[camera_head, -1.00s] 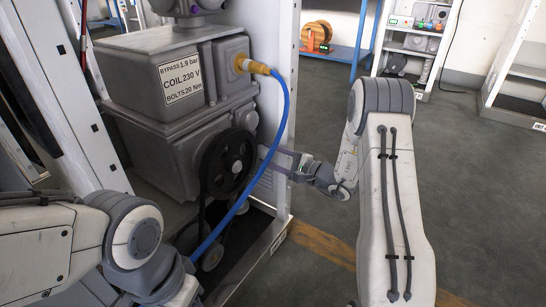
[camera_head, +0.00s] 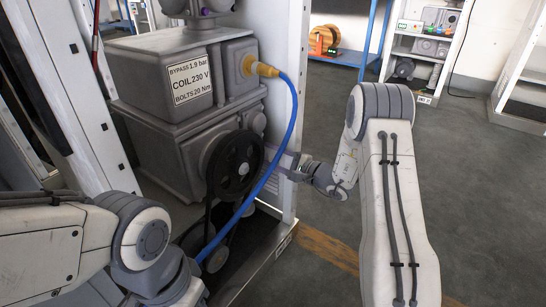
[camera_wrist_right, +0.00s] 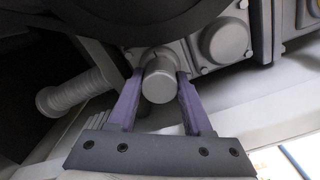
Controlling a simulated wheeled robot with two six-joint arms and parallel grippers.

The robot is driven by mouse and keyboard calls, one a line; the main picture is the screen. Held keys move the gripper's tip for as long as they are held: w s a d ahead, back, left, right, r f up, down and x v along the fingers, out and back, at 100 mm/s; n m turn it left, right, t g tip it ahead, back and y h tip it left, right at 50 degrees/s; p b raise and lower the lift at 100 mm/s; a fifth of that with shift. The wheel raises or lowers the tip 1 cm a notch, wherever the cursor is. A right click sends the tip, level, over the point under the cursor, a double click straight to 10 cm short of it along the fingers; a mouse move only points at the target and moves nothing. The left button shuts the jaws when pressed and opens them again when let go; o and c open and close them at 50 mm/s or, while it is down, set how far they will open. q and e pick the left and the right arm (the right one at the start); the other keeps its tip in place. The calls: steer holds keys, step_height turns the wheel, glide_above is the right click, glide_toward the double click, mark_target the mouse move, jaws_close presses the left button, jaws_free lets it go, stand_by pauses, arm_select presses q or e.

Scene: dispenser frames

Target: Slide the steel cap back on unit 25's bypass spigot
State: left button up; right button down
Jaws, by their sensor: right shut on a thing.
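The grey unit (camera_head: 160,82) stands at the left in the head view, its label (camera_head: 190,84) reading bypass 1.9 bar. No unit number is readable. My right gripper (camera_head: 276,164) reaches in from the right behind the blue hose, beside the black wheel. In the right wrist view its purple fingers (camera_wrist_right: 160,76) are shut on a plain grey cylinder, the steel cap (camera_wrist_right: 160,86), below the wheel. The cap's end faces the camera and its far end meets a bolted grey flange; how far it sits on the spigot is hidden. My left gripper is out of view.
A ribbed grey pipe (camera_wrist_right: 75,93) lies left of the cap. A white cabinet post (camera_head: 296,100) stands close by. Floor at the right is open.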

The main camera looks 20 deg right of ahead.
steer(key=shift+c, duration=1.2)
jaws_free()
steer(key=p+v, duration=0.4)
steer(key=v, duration=0.6)
steer(key=shift+p, duration=0.35)
steer(key=shift+s+d, duration=0.15)
